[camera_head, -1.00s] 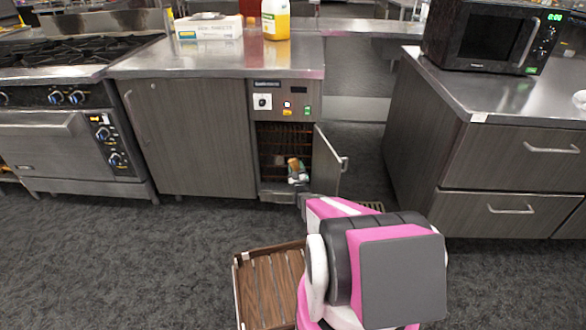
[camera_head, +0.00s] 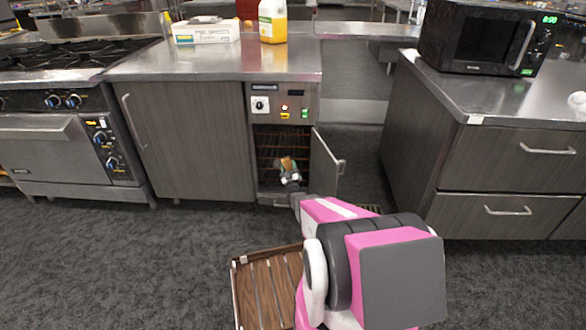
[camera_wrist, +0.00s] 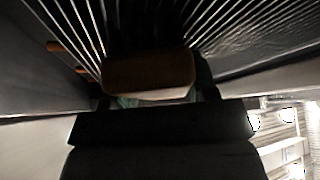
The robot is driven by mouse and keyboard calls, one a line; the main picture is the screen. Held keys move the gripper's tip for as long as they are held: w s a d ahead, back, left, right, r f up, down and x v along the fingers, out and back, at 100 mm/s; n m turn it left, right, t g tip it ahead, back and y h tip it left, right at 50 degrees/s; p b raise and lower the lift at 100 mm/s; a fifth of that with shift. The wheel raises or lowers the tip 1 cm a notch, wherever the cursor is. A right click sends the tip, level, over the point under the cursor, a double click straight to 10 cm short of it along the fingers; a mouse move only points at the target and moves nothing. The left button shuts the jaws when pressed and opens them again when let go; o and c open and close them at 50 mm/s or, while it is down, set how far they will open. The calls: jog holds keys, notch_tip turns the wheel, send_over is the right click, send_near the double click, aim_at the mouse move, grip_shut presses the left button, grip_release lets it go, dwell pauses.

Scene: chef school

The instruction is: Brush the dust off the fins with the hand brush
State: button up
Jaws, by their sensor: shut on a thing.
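The fins (camera_head: 267,142) are brownish bars inside the open compartment under the counter, below a small control panel. In the wrist view the fins (camera_wrist: 225,25) show as thin parallel lines running away from me. The hand brush (camera_head: 287,164) has a brown wooden top and is at the compartment opening. In the wrist view the brush (camera_wrist: 150,72) is a dark brown block close in front of the fins; whether its bristles touch them is hidden. My gripper (camera_head: 291,178) is shut on the brush, and its fingers (camera_wrist: 155,98) show on both sides of it.
The compartment door (camera_head: 325,166) stands open on the right, close to my arm. The control panel (camera_head: 282,104) is above the opening. A slatted wooden tray (camera_head: 268,290) is low in front, beside my arm. Drawers (camera_head: 510,185) stand to the right, with open floor between.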

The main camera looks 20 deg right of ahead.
aim_at(284, 166)
jog(key=shift+w+a, duration=0.5)
jog(key=shift+a, duration=1.05)
jog(key=shift+w+a, duration=0.5)
jog(key=shift+a, duration=1)
jog(key=shift+w+a, duration=0.5)
jog(key=shift+a, duration=1.05)
jog(key=shift+r, duration=1.05)
jog(key=shift+s+d, duration=0.3)
jog(key=shift+d, duration=0.5)
jog(key=shift+s+d, duration=0.25)
jog(key=shift+d, duration=0.5)
jog(key=shift+s+d, duration=0.2)
jog(key=shift+d, duration=0.6)
jog(key=shift+s+d, duration=0.15)
jog(key=shift+d, duration=0.65)
jog(key=shift+s+d, duration=0.4)
jog(key=shift+d, duration=0.5)
jog(key=shift+s+d, duration=0.35)
jog(key=shift+d, duration=0.6)
jog(key=shift+s+d, duration=0.4)
jog(key=shift+d, duration=0.5)
jog(key=s+a, duration=0.2)
jog(key=s, duration=0.3)
jog(key=shift+s, duration=0.35)
jog(key=shift+s, duration=0.1)
